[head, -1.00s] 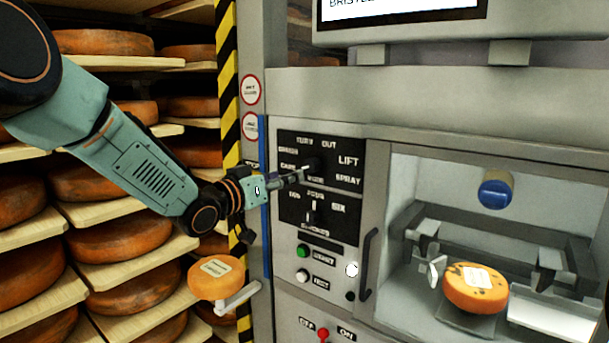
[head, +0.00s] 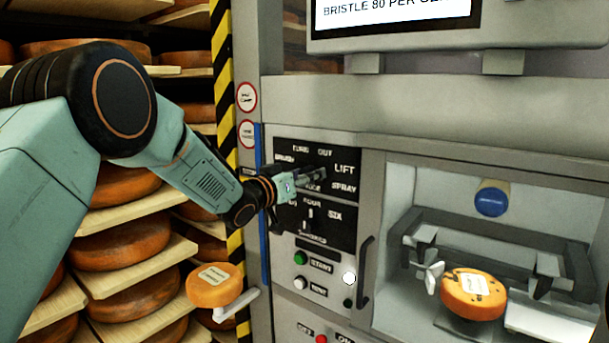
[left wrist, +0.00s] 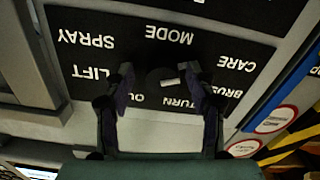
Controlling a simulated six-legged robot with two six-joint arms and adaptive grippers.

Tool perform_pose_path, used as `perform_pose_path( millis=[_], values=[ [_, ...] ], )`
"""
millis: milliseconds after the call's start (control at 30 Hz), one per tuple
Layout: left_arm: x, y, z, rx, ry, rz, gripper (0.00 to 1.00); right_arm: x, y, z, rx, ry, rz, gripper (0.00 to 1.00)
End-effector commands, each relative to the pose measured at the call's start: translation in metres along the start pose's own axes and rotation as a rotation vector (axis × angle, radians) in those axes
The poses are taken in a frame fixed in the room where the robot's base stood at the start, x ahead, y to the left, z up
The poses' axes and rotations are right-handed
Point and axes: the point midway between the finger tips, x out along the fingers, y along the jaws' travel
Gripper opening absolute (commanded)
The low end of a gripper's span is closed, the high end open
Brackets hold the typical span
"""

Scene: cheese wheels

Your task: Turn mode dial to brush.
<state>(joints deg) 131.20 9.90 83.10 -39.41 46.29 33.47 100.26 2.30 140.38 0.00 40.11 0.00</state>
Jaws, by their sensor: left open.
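The mode dial (left wrist: 155,78) is a dark round knob with a short white mark, on a black label panel (left wrist: 105,30) that is upside down in the left wrist view. The mark lies on the knob's right side there, toward CARE and BRUSH; which one it points at I cannot tell. The BRUSH label (left wrist: 215,101) is at lower right. My left gripper (left wrist: 163,92) is open, one finger on each side of the dial; contact is unclear. In the head view my left gripper (head: 316,177) covers most of the dial. My right gripper is not in view.
A second dial (head: 310,214) sits just below, with green (head: 300,258) and white (head: 300,283) buttons under it. A door handle (head: 365,272) stands at right, beside an open bay holding a cheese wheel (head: 473,293). Another cheese (head: 214,285) sits on a small bracket at left.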

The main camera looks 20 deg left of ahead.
Motion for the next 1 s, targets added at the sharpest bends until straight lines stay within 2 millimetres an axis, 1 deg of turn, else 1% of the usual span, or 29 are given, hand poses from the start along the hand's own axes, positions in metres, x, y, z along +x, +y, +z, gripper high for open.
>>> perform_pose_path(
  millis=[100,733,1000],
  values=[
    [-0.0003,-0.0016,-0.0001,-0.001,0.0,-0.001,0.55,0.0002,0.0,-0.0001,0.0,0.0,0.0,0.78],
    [-0.0004,-0.0009,-0.0002,0.001,0.0,0.0,0.02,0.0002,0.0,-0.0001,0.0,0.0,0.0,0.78],
    [-0.0004,-0.001,0.0003,0.036,0.001,0.0,0.02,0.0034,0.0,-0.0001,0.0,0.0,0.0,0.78]
  ],
)
